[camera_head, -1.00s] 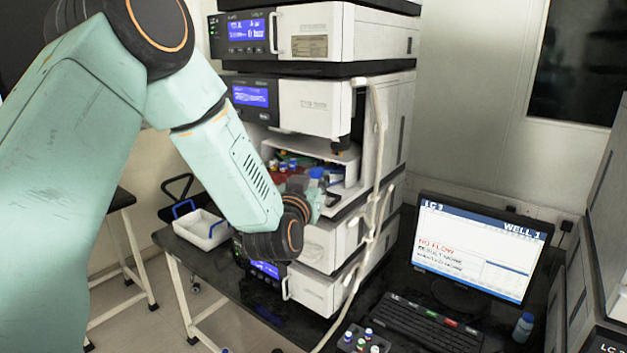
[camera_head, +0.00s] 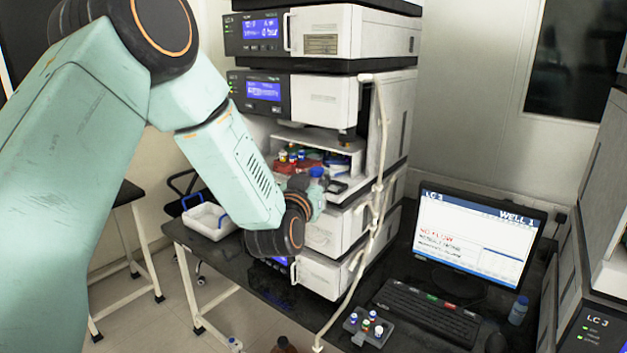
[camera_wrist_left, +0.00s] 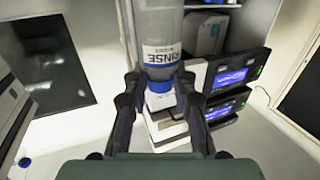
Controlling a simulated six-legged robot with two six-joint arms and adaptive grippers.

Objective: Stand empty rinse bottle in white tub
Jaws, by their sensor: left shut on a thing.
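My left gripper (camera_wrist_left: 156,98) is shut on the rinse bottle (camera_wrist_left: 162,40), a clear bottle with a "RINSE" label and a blue cap. In the left wrist view the bottle sits between the two fingers, its cap end toward the gripper. In the head view the blue cap (camera_head: 317,172) shows just beyond my left wrist, in front of the instrument stack, and the rest of the bottle is mostly hidden. The white tub (camera_head: 208,221) with a blue handle stands on the dark bench, left of my left gripper. My right gripper is not in view.
The column stack (camera_head: 345,115) stands close behind the gripper, with a hose down its front. Its open bay holds several small capped bottles (camera_head: 290,156). A monitor (camera_head: 474,235), keyboard (camera_head: 428,312), vial rack (camera_head: 367,327) and blue-capped bottle (camera_head: 519,310) are at right.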

